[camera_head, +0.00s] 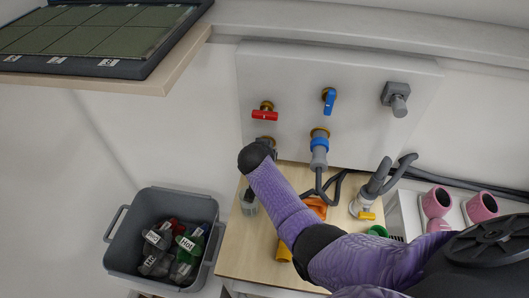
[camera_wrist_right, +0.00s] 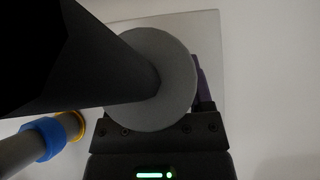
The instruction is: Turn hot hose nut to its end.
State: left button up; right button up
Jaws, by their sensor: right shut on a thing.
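A red valve handle (camera_head: 265,114) and a blue valve handle (camera_head: 329,99) sit on the pale wall panel (camera_head: 290,70). A blue nut (camera_head: 320,145) on a grey hose end sits at the brass outlet under the blue handle. It also shows in the wrist view (camera_wrist_right: 44,138). My right gripper (camera_head: 266,145) is below the red handle, mostly hidden by my wrist. It is shut at the hot outlet, where the hot hose nut itself is hidden. In the wrist view, a grey disc (camera_wrist_right: 178,75) and a dark cylinder cover the jaws. My left gripper is not in view.
A wooden table (camera_head: 235,258) holds an orange piece (camera_head: 315,207), a yellow piece (camera_head: 283,252) and a grey hose (camera_head: 378,178). Pink parts (camera_head: 480,207) stand at right. A grey spout (camera_head: 398,100) juts from the panel.

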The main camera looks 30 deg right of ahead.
jog(key=h+b, duration=0.1)
jog(key=n+g+h+b, duration=0.1)
jog(key=shift+w+f+n+g+b, duration=0.1)
jog(key=shift+f+n+g+b, duration=0.1)
jog(key=shift+n+g+b, duration=0.1)
jog(key=n+g+h+b, duration=0.1)
jog(key=h+b, duration=0.2)
jog(key=b, duration=0.1)
jog(key=shift+a+n+g, duration=0.1)
jog(key=shift+n+g, duration=0.3)
jog(key=n+h+b, duration=0.1)
jog(key=h+b, duration=0.1)
jog(key=b, duration=0.1)
jog(key=shift+r+n+g+h+b, duration=0.1)
jog(key=shift+n+g+h+b, duration=0.2)
jog(key=shift+g+b, duration=0.15)
jog(key=o, duration=1.3)
jog(key=shift+c, duration=0.2)
jog(key=v, duration=1)
jog(key=shift+p, duration=0.3)
